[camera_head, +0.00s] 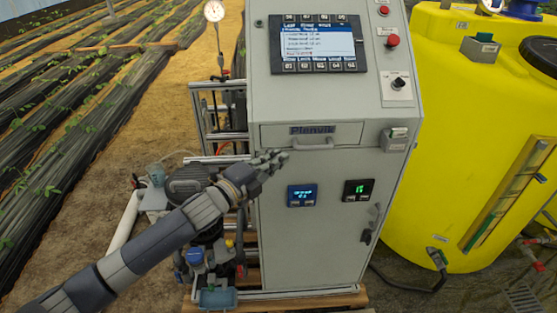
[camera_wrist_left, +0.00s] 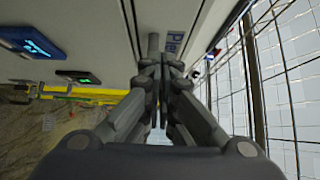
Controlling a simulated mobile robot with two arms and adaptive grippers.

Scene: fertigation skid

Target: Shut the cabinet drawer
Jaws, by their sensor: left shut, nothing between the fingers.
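The grey cabinet (camera_head: 324,235) stands upright in the middle of the head view. Its drawer (camera_head: 350,133) is a wide, low front with a name label and a bar handle (camera_head: 314,144). The drawer front looks about flush with the cabinet face; a small gap cannot be ruled out. My left gripper (camera_head: 277,159) is shut and empty just below the drawer's left end, left of the handle. In the left wrist view its closed fingers (camera_wrist_left: 160,66) point at the cabinet face, with a grey bar, likely the handle, just beyond the tips. Contact cannot be told. My right gripper is not in view.
Above the drawer is a sloped panel with a screen (camera_head: 313,43) and a red button (camera_head: 392,41). Two small displays (camera_head: 301,195) sit below it. A yellow tank (camera_head: 450,150) stands at right. Pipes and a metal frame (camera_head: 222,86) are at left.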

